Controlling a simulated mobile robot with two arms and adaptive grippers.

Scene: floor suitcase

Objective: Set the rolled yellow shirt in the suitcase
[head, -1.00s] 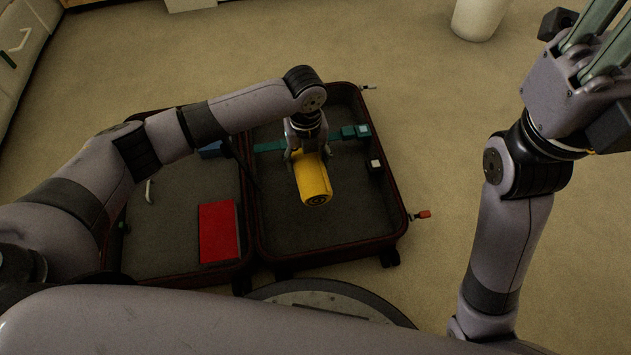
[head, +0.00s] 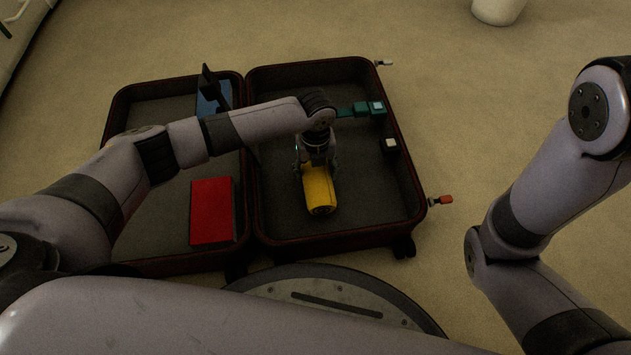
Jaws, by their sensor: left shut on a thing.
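The rolled yellow shirt (head: 320,192) is in the right half of the open suitcase (head: 262,238) in the head view. My left gripper (head: 316,162) is shut on the far end of the roll and points down into the suitcase. The near end of the roll sticks out toward me. I cannot tell whether the roll touches the suitcase floor. My right arm stands at the right of the view, and its gripper is out of the picture.
A red book-like item (head: 211,211) lies in the left half, with a blue item (head: 212,98) behind it. A teal strap with a buckle (head: 360,109) and a small white-topped box (head: 391,144) are in the right half. A pale bin (head: 497,10) stands far off.

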